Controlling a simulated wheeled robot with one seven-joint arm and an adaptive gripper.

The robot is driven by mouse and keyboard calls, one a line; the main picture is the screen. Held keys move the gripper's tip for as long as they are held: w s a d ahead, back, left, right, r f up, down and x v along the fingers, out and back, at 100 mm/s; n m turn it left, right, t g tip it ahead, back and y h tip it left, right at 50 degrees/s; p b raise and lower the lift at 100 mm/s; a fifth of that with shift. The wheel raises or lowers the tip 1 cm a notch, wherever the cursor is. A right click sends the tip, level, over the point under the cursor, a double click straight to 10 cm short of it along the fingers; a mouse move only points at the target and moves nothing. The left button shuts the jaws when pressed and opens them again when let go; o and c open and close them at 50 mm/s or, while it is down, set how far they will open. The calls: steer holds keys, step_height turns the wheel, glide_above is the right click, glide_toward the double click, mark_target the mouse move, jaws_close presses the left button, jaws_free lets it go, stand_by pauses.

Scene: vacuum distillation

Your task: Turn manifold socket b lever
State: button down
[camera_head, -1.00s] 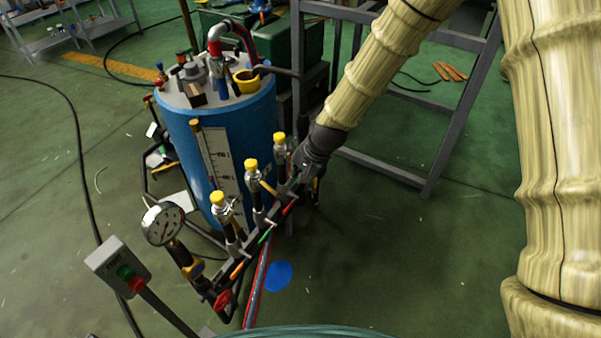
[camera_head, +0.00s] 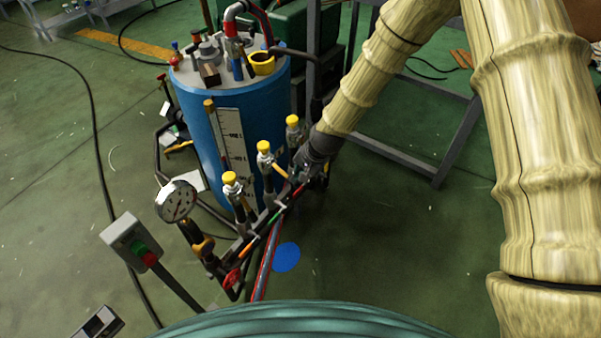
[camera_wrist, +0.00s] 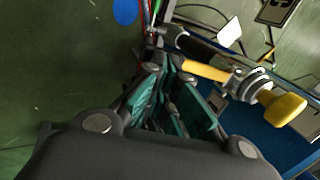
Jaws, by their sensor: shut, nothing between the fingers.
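The manifold is a dark slanted bar (camera_head: 258,230) with three yellow-capped sockets in front of the blue tank. No letters are readable, so I cannot tell from labels which is socket b. The middle socket (camera_head: 265,158) has a tan lever (camera_head: 280,170) that points towards my gripper (camera_head: 297,182). In the wrist view, the tan lever (camera_wrist: 205,70) and its yellow cap (camera_wrist: 283,107) lie just right of my gripper (camera_wrist: 168,66). The fingers are shut and hold nothing. Whether they touch the lever is unclear. My gripper partly hides the manifold's far end.
The blue tank (camera_head: 200,130) stands behind the manifold. A pressure gauge (camera_head: 177,201) and a red valve handle (camera_head: 233,278) are at the near end. A switch box (camera_head: 130,240) stands at the left. Grey frame bars (camera_head: 400,165) are behind my arm. Floor to the right is clear.

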steer(key=shift+f, duration=0.15)
steer(key=shift+f+b, duration=0.15)
steer(key=shift+b, duration=0.3)
